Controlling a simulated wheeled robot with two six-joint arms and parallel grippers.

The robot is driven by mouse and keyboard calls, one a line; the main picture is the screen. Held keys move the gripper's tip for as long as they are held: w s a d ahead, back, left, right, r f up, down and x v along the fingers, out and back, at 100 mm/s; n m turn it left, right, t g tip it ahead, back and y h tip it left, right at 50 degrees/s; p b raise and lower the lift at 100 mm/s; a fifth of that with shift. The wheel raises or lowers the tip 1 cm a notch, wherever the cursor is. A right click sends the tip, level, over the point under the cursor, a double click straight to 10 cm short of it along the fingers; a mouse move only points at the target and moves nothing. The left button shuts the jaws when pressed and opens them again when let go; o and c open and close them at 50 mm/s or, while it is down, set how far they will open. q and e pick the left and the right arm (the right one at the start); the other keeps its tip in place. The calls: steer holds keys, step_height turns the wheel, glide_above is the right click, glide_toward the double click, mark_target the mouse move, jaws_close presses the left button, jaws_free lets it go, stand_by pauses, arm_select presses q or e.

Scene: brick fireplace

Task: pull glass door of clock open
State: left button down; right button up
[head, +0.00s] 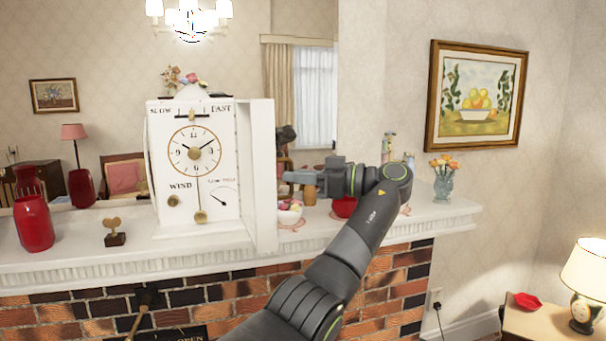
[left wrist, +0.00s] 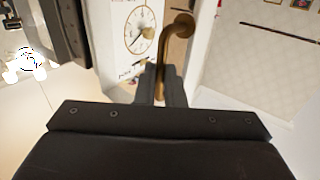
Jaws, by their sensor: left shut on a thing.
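The white clock (head: 165,218) stands on the mantel, with its dial facing me and a pendulum below. A tall white panel (head: 262,160), which looks like the door, stands out at an angle along the right side of the clock face. The glass itself is hard to make out. My left gripper (head: 288,177) is just right of this panel. In the left wrist view its fingers (left wrist: 160,84) are shut on a curved brass handle (left wrist: 177,22), with the clock dial (left wrist: 140,30) behind to the left. My right gripper is not in view.
The mantel (head: 90,262) also holds a red jar (head: 34,222), a small heart figure (head: 114,232), a white bowl (head: 290,213), a red bowl (head: 343,207) and a flower vase (head: 443,186). A mirror is behind. Free air lies in front of the clock.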

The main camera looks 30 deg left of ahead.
arm_select(q)
steer(key=shift+w+a+r, duration=0.15)
steer(key=shift+a+r, duration=0.05)
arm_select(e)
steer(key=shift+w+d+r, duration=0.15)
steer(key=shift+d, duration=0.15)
